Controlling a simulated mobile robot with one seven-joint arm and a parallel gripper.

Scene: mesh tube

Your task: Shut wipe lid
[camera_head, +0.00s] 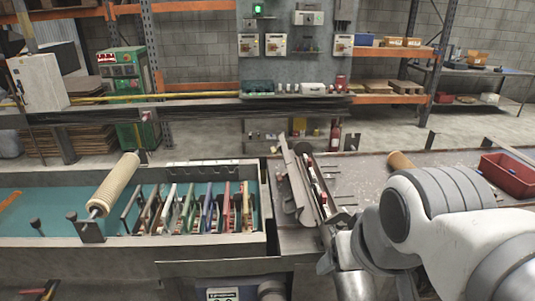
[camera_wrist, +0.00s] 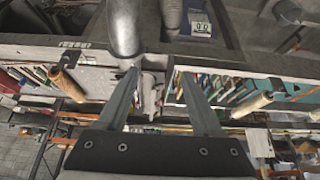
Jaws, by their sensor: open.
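My gripper (camera_wrist: 160,76) is open in the wrist view, its two long grey fingers apart. A small pale object (camera_wrist: 150,95) shows between the fingers; I cannot tell what it is or whether it touches them. In the head view a long greyish slab (camera_head: 291,178) stands tilted beside the end of my arm, with a narrow dark strip with red bits on its right. I cannot tell whether the slab is the wipe lid. No wipe container is clearly recognisable. My white arm comes in from the right and hides part of the bench.
A teal-floored trough (camera_head: 45,222) at left holds a row of coloured plates and a wooden roller (camera_head: 115,184). A red bin (camera_head: 507,173) stands at the right end of the bench. A small tan cylinder (camera_head: 400,160) lies behind my arm. Shelving stands at the back.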

